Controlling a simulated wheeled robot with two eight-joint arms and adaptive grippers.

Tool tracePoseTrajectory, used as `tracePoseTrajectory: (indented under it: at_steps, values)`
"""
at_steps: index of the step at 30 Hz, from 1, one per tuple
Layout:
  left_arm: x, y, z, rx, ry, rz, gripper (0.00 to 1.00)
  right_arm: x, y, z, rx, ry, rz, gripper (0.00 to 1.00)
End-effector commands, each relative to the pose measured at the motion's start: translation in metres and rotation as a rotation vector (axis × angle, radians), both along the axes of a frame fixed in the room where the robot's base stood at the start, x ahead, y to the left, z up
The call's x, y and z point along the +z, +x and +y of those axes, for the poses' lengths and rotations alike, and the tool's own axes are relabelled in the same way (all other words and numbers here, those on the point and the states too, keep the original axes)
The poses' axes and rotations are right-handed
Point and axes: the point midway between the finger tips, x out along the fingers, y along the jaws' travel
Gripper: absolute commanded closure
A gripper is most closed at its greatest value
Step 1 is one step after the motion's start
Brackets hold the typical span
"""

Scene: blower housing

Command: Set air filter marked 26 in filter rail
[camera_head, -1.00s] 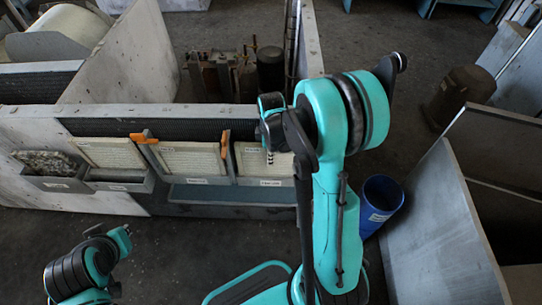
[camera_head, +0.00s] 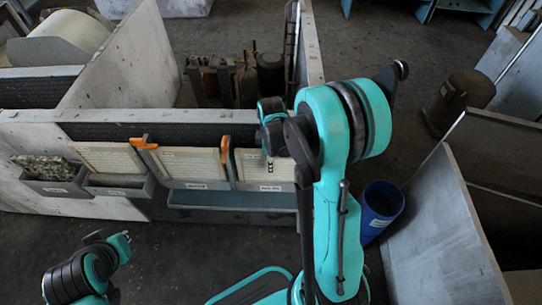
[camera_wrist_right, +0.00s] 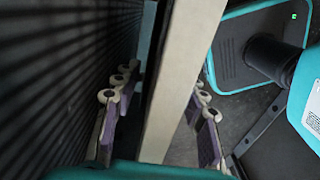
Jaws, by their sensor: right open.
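Cream framed air filters stand along the housing front in the head view: a left one (camera_head: 108,157), a middle one (camera_head: 188,163) and a right one (camera_head: 252,167). Their small labels are too blurred to read, so I cannot tell which is marked 26. My right gripper (camera_wrist_right: 165,85) is open, its purple-padded fingers on either side of a pale upright panel edge (camera_wrist_right: 184,70), apparently a filter. I cannot tell whether the pads touch it. In the head view the right arm hides this gripper. Only links of my left arm show at lower left; its gripper is not seen.
Orange-handled clamps (camera_head: 143,143) stand between the filters. A dark ribbed grille (camera_wrist_right: 65,80) is close to the left finger. A grey bin of rubble (camera_head: 50,168) hangs at left. A blue bin (camera_head: 381,208) and leaning grey panels (camera_head: 440,235) stand to the right.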

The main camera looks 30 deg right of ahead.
Motion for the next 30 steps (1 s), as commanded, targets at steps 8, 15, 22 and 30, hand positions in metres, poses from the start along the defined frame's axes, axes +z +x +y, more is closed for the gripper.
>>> tracePoseTrajectory:
  at_steps: [8,15,22,30]
  values:
    - [0.000,0.000,0.000,0.000,0.000,0.000,1.00,0.050,-0.001,0.000,0.000,0.000,0.000,0.58]
    - [0.000,0.000,0.000,0.000,0.000,0.000,1.00,0.097,0.000,0.000,0.000,0.000,0.000,0.58]
    - [0.000,0.000,0.000,0.000,0.000,0.000,1.00,0.116,0.000,0.000,0.000,0.000,0.000,0.58]
    - [0.000,0.000,0.000,0.000,0.000,0.000,1.00,0.117,0.000,0.000,0.000,0.000,0.000,0.58]
